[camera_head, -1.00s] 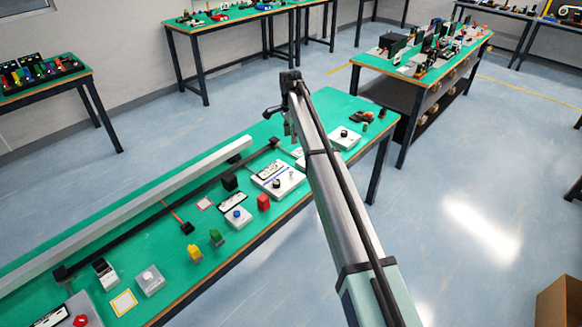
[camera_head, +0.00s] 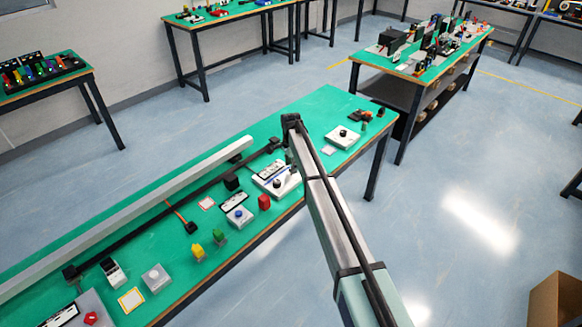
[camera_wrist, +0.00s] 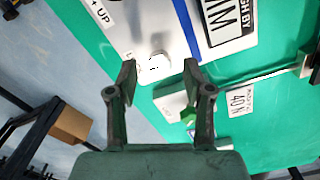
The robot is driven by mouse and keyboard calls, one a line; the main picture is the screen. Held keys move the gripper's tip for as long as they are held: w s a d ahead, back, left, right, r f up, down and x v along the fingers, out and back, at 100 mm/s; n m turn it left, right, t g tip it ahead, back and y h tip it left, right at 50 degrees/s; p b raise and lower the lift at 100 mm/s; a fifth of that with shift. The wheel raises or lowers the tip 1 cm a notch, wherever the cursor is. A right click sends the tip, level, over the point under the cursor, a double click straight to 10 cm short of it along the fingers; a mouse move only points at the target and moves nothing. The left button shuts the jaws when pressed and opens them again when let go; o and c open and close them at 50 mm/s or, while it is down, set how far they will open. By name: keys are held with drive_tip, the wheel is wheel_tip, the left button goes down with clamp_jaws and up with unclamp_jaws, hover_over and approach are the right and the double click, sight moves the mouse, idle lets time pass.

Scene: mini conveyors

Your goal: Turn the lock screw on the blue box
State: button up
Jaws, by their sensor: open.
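No plainly blue box shows. A white box (camera_head: 268,187) with a dark knob (camera_head: 280,183) and a blue strip stands mid-table in the head view. A white panel (camera_wrist: 112,22) with a blue stripe (camera_wrist: 186,25) and a pale round knob (camera_wrist: 160,64) fills the top of the wrist view; I cannot tell for certain whether it is that box. My gripper (camera_wrist: 160,82) is open, its fingertips on either side of and just below the knob in the picture, with nothing held. In the head view my arm partly hides the box. A smaller pale box with a blue knob (camera_head: 239,214) stands to its left.
A red block (camera_head: 264,202), a black block (camera_head: 231,182), and yellow (camera_head: 197,251) and green (camera_head: 219,236) pieces stand nearby. A long grey rail (camera_head: 130,217) runs along the table. Another white knob box (camera_head: 342,138) stands toward the far right.

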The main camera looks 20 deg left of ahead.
drive_tip(key=shift+f, duration=1.25)
drive_tip(key=shift+c, duration=0.4)
clamp_jaws()
